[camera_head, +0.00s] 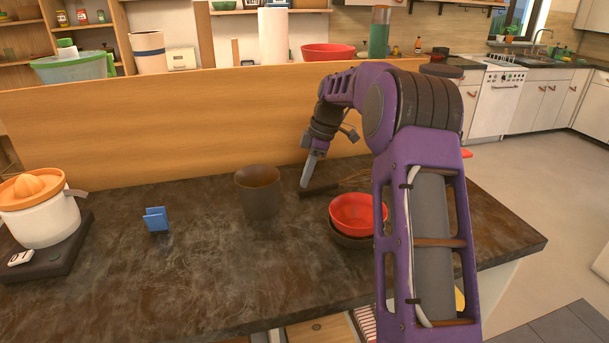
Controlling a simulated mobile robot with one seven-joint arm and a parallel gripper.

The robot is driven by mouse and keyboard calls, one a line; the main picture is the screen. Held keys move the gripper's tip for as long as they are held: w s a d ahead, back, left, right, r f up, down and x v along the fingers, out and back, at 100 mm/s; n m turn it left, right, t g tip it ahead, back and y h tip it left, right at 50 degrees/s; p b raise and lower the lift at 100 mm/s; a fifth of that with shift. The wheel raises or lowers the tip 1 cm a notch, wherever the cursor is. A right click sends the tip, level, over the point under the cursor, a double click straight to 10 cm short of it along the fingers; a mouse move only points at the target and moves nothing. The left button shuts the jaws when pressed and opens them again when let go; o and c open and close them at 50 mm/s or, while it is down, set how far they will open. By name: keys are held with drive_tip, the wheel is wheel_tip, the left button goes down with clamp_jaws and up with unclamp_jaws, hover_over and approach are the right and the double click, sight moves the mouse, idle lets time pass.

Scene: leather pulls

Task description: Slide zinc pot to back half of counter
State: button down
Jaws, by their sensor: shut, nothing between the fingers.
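The pot (258,192), a dark brown-grey open cylinder that I take for the zinc pot, stands upright on the dark mottled counter (180,280). It is around the middle of the counter's depth, with bare counter between it and the wooden back panel. My gripper (306,180) is shut and empty, pointing down to the right of the pot. A gap shows between the gripper and the pot. Its fingertips are close to a dark handle-like object (321,189); I cannot tell whether they touch it.
A red bowl (358,211) stacked on a darker bowl (350,238) stands to the right, near my arm. A blue folded holder (156,219) stands left of the pot. A juicer (41,210) sits on a scale at far left. The wooden panel (180,125) bounds the back.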

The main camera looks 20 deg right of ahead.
sight(275, 197)
drive_tip(key=x, duration=0.6)
drive_tip(key=shift+s+f+b, duration=0.1)
drive_tip(key=shift+f+b, duration=0.05)
drive_tip(key=shift+b, duration=0.2)
drive_tip(key=a, duration=0.3)
drive_tip(key=shift+w+f, duration=0.15)
drive_tip(key=shift+w, duration=0.25)
drive_tip(key=shift+w+a, duration=0.1)
drive_tip(key=shift+a, duration=0.35)
drive_tip(key=shift+w+a+p, duration=0.15)
drive_tip(key=shift+a, duration=0.55)
drive_tip(key=shift+w+a+p, duration=0.15)
drive_tip(key=shift+w+a, duration=0.05)
drive_tip(key=shift+a, duration=0.5)
drive_tip(key=shift+d, duration=0.15)
